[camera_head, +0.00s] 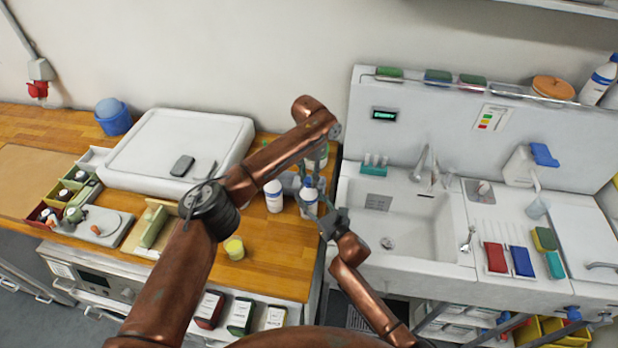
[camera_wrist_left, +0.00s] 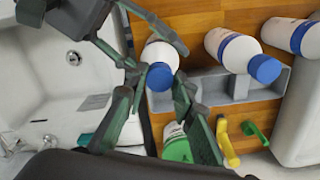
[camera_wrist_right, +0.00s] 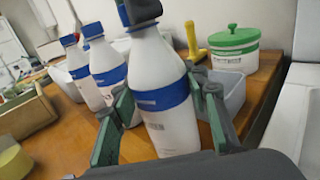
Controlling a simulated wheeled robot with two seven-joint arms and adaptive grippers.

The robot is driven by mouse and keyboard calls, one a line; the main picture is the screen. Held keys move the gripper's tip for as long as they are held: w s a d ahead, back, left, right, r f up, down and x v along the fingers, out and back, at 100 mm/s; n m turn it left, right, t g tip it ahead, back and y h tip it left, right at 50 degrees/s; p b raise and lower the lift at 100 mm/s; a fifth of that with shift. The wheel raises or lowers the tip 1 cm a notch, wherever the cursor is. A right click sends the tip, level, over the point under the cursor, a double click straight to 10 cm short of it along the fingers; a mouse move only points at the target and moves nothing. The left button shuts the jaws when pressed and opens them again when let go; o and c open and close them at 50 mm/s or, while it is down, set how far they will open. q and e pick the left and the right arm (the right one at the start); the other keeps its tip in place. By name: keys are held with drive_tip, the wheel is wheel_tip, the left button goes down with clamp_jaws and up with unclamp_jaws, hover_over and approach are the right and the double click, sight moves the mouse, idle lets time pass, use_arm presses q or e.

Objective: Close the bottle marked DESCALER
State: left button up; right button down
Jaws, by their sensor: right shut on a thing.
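A white bottle with a blue band (camera_wrist_right: 165,100) stands upright between the fingers of my right gripper (camera_wrist_right: 160,105), which is shut on its body. It shows in the head view (camera_head: 308,197); its lettering is too small to read. Its blue cap (camera_wrist_left: 160,77) sits at the top of the neck, and I cannot tell how tight it is. My left gripper (camera_wrist_left: 158,90) is above the bottle with its fingers spread on both sides of the cap. A dark fingertip hides part of the cap in the right wrist view. Two similar capped bottles (camera_wrist_left: 232,50) (camera_wrist_left: 300,37) stand beside it.
A grey caddy (camera_wrist_left: 235,88) is close to the bottle, with a yellow handle (camera_wrist_left: 226,142) and a green-lidded tub (camera_wrist_right: 233,50) near it. The sink (camera_head: 410,215) is to the right.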

use_arm(q)
drive_tip(key=o, duration=0.4)
wheel_tip(320, 180, up, 12)
idle(0.6)
use_arm(e)
drive_tip(key=c, duration=1)
unclamp_jaws()
drive_tip(key=shift+c, duration=0.2)
drive_tip(key=v, duration=1.2)
